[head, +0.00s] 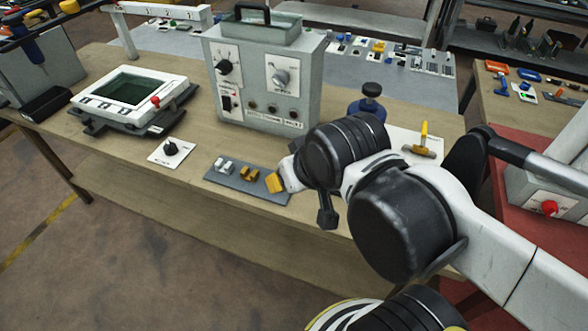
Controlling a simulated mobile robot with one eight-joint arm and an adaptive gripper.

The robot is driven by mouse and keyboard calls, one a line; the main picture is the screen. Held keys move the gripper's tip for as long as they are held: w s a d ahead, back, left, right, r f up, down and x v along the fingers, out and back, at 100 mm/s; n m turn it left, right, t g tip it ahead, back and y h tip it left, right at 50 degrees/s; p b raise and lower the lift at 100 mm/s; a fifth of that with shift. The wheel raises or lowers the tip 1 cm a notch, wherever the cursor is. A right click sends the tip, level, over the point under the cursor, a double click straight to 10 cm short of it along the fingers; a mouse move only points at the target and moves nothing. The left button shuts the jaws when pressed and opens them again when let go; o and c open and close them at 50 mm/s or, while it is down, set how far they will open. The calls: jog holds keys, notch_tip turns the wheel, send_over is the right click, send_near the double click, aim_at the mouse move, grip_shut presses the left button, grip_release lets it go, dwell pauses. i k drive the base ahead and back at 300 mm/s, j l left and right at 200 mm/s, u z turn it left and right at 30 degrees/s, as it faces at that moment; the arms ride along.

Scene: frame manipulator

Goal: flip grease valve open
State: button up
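No readable label marks the grease valve. A small fitting with an upright yellow handle (424,131) on a brownish base stands on a white plate (404,137) at the right of the workbench; it looks like a lever valve, but I cannot be sure. My arm crosses from the lower right, with its black wrist joint in front of the bench edge, left of this fitting. My gripper is mostly hidden by the wrist; a dark part (327,214) hangs below it. I cannot see both fingertips or anything held.
A grey control box (262,85) with knobs stands mid-bench. Left are a screen unit (132,92) and a knob plate (172,151). A switch panel (228,178) lies at the front edge. A black-topped blue knob (370,100) stands behind my wrist. A red-topped table is at right.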

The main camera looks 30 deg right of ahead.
aim_at(425, 124)
jog(key=z, duration=1.7)
jog(key=i+l, duration=0.1)
jog(key=l, duration=0.2)
jog(key=i+l, duration=0.1)
jog(key=l, duration=0.2)
jog(key=i+l, duration=0.1)
jog(key=l, duration=0.2)
